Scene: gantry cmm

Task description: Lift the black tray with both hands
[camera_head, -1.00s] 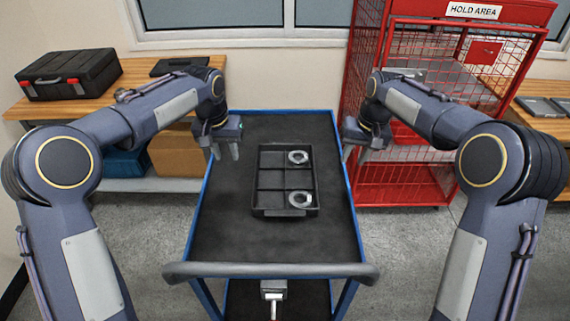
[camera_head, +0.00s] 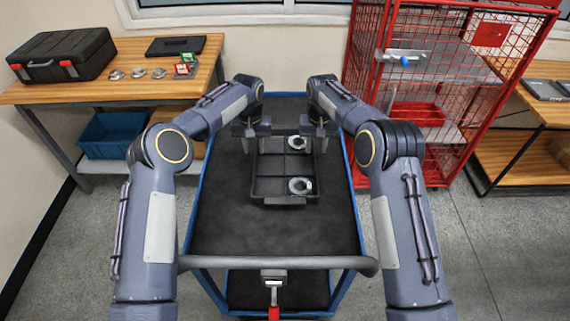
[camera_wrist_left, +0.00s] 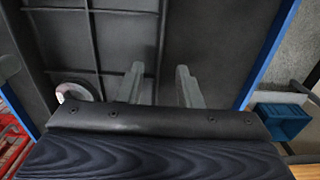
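The black tray (camera_head: 285,200) lies on the cart's dark top, divided into compartments. Two metal rings sit in its right-hand compartments, a near ring (camera_head: 300,186) and a far ring (camera_head: 298,143). My left gripper (camera_head: 251,143) is at the tray's left wall, toward the far end. In the left wrist view its fingers (camera_wrist_left: 160,88) are apart, one on each side of the tray wall (camera_wrist_left: 161,38), with gaps visible. My right gripper (camera_head: 318,142) is at the tray's right wall, fingers apart; whether they touch the wall is hard to tell.
The cart (camera_head: 225,225) has blue edges and a grey push handle (camera_head: 275,262) in front. A red mesh cage (camera_head: 440,100) stands close on the right. A wooden bench (camera_head: 140,88) with a black case (camera_head: 63,55) is at the left. The cart top nearest me is clear.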

